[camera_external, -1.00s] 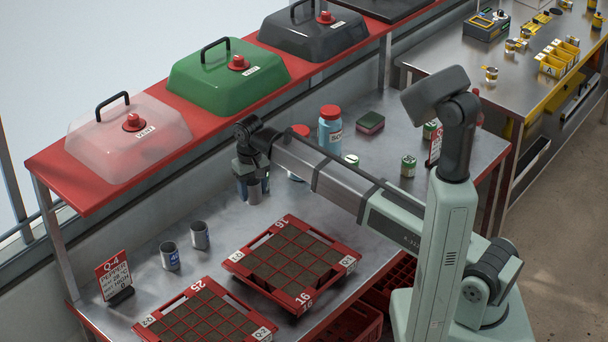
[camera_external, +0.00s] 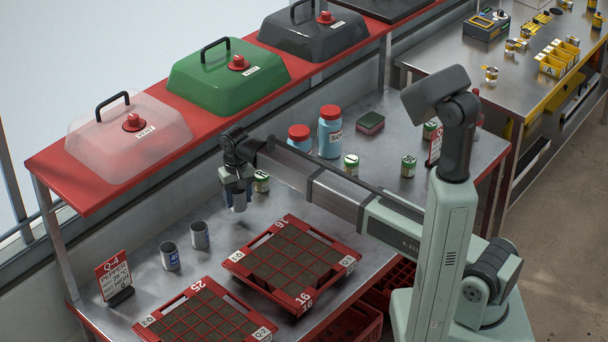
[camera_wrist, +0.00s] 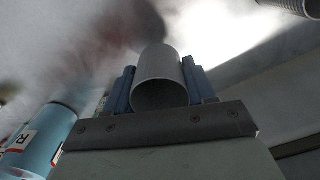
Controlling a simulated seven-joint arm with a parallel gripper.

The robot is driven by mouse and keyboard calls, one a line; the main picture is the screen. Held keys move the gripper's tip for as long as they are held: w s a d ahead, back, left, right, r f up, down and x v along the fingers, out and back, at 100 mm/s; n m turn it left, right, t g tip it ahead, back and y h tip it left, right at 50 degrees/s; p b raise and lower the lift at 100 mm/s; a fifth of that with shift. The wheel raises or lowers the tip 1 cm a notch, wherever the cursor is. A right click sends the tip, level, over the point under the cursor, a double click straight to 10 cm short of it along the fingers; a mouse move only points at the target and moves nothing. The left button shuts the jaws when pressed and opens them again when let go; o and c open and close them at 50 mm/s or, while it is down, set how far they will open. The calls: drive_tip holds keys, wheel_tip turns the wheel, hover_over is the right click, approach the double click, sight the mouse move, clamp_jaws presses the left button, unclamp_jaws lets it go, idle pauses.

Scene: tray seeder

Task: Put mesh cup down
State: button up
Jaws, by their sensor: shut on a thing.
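A grey metal cup, the mesh cup (camera_wrist: 159,82), is between the blue fingers of my gripper (camera_wrist: 160,85) in the wrist view. Its open end faces the camera. In the external view my gripper (camera_external: 237,196) points down at the left part of the steel bench, with the cup (camera_external: 238,205) low between its fingers. The cup appears to be held above the bench; the exact gap cannot be told. Any mesh on it is too small to make out.
Two grey cups (camera_external: 199,235) (camera_external: 170,256) stand to the left on the bench (camera_external: 215,275). A red seed tray (camera_external: 238,264) lies in front, with a second tray (camera_external: 147,321) beside it. Small green-labelled cans (camera_external: 262,182) and blue bottles (camera_external: 330,137) stand behind and to the right.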

sight(239, 205)
drive_tip(key=shift+f, duration=1.7)
drive_tip(key=shift+f, duration=0.1)
drive_tip(key=o, duration=1)
wheel_tip(239, 205, up, 12)
drive_tip(key=shift+r, duration=0.15)
